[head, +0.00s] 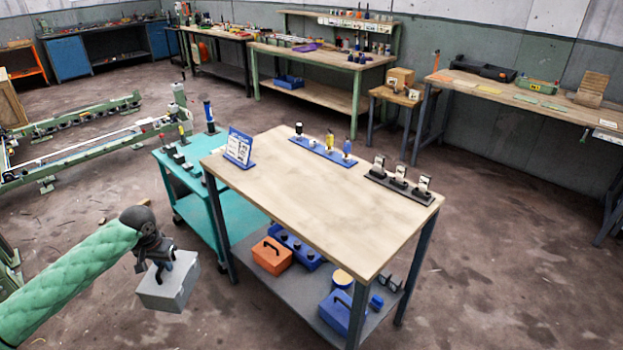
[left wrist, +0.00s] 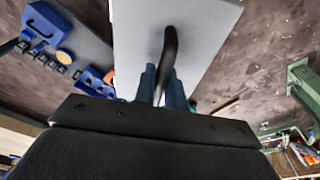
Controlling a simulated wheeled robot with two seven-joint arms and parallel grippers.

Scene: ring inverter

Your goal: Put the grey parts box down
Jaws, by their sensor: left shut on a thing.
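The grey parts box (head: 168,287) hangs in the air at the lower left of the head view, left of the wooden-topped workbench (head: 310,190). My left gripper (head: 161,270) is above it, shut on its dark handle. In the left wrist view the box's grey lid (left wrist: 200,30) fills the top middle, and the dark curved handle (left wrist: 168,60) stands between the fingers of my left gripper (left wrist: 165,82). My right gripper is in neither view.
The bench's lower shelf (head: 262,262) holds an orange box (head: 271,256), a blue box (head: 340,311) and a blue tray (head: 298,248). A teal cart (head: 192,185) stands behind the held box. Brown floor (head: 500,280) is open at the right.

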